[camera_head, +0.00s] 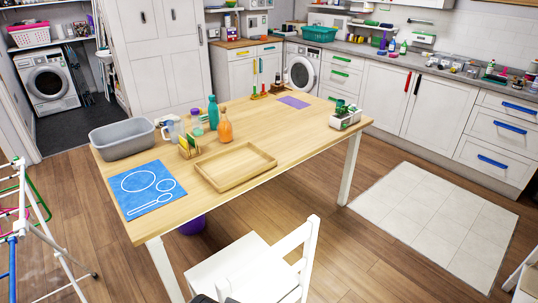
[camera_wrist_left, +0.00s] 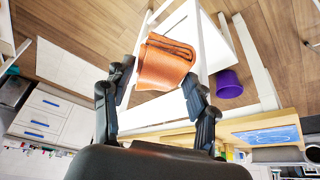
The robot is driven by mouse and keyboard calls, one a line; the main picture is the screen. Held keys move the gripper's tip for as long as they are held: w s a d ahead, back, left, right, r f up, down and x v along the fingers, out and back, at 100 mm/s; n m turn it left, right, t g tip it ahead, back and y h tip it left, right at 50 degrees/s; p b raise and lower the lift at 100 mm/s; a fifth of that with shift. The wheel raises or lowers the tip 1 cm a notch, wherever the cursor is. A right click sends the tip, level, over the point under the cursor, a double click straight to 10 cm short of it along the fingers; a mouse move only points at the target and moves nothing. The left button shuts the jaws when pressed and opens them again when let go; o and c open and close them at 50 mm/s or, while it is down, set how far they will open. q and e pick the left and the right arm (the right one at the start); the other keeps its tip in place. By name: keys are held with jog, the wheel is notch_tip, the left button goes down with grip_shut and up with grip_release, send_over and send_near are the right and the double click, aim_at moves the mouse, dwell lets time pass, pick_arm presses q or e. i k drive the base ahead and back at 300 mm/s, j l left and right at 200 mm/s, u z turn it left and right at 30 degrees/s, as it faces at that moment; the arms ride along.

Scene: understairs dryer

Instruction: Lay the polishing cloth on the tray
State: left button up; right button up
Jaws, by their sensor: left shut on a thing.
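The polishing cloth (camera_wrist_left: 164,62) is a folded orange-brown piece in the left wrist view. My left gripper (camera_wrist_left: 158,78) is shut on it, with one dark finger on each side. The cloth sticks out beyond the fingertips, with the white chair and wooden floor behind it. The wooden tray (camera_head: 236,167) lies on the table in the head view, near the front edge, and looks empty. The cloth is not seen in the head view. My right gripper is in neither view.
The wooden table (camera_head: 300,135) holds a blue mat (camera_head: 149,191) left of the tray, a grey basin (camera_head: 122,140), bottles (camera_head: 225,125) and a caddy (camera_head: 346,117). A white chair (camera_head: 240,268) stands in front. A drying rack (camera_head: 40,225) is at left.

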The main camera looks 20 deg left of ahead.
aim_at(230, 167)
jog(key=i+l+z, duration=0.35)
jog(key=i, duration=0.3)
jog(key=i+z, duration=0.4)
jog(key=i, duration=0.25)
jog(key=i+j+u, duration=0.15)
jog(key=i+u, duration=0.75)
jog(key=i+l+u, duration=0.1)
jog(key=i+u, duration=0.35)
jog(key=i+l+u, duration=0.4)
jog(key=i+j+u, duration=0.2)
jog(key=u, duration=0.25)
jog(key=i+j+u, duration=0.1)
jog(key=i+u, duration=0.15)
jog(key=u, duration=0.15)
jog(key=i+u, duration=0.25)
jog(key=u, duration=0.2)
jog(key=i+u, duration=0.25)
jog(key=u, duration=0.2)
